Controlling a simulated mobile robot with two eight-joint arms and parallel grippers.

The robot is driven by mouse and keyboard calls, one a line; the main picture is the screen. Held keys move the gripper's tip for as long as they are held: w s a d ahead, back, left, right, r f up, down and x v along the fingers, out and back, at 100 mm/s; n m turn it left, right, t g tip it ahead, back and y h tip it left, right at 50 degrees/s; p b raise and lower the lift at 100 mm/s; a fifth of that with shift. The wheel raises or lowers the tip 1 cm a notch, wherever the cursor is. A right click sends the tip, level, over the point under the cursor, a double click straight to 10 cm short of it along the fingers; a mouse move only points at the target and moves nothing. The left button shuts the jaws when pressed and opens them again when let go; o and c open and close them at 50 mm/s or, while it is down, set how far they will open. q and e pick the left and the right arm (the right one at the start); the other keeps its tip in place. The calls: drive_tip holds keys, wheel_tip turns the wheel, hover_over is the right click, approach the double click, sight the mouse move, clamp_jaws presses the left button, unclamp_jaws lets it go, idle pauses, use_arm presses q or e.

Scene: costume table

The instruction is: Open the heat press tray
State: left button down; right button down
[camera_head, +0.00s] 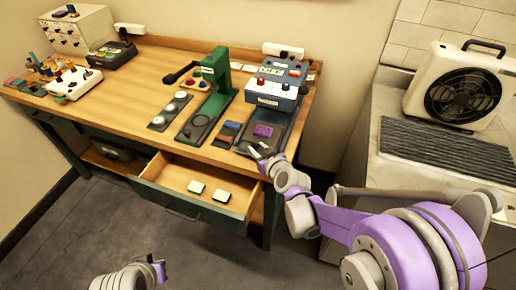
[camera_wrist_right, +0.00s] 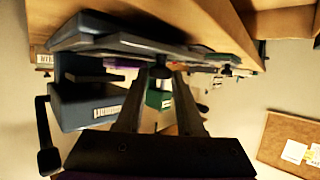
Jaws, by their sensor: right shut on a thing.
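The heat press (camera_head: 273,85) is a blue-grey and white machine with red knobs at the right end of the wooden table. Its dark tray (camera_head: 280,133) lies low at the front, with a purple patch (camera_head: 263,131) on it. My right gripper (camera_head: 258,151) is at the tray's front edge. In the right wrist view, the fingers of my right gripper (camera_wrist_right: 161,80) close around a small dark knob (camera_wrist_right: 161,72) on the tray's edge. The tray (camera_wrist_right: 115,38) also shows there, partly above the fingers. My left arm shows only at the bottom of the head view; its gripper is unclear.
A wooden drawer (camera_head: 182,213) stands pulled out below the table, holding two pale blocks. A green press (camera_head: 213,85) stands left of the heat press. Small coloured pieces (camera_head: 226,134) lie beside the tray. A fan unit (camera_head: 464,86) stands on a counter at right.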

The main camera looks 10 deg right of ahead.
drive_tip(key=shift+w+d, duration=0.1)
drive_tip(key=shift+w, duration=0.05)
drive_tip(key=c, duration=0.5)
unclamp_jaws()
drive_tip(key=shift+c, duration=0.2)
drive_tip(key=p+v, duration=0.1)
drive_tip(key=v, duration=0.9)
drive_tip(key=shift+s+r, duration=0.15)
drive_tip(key=shift+s, duration=0.25)
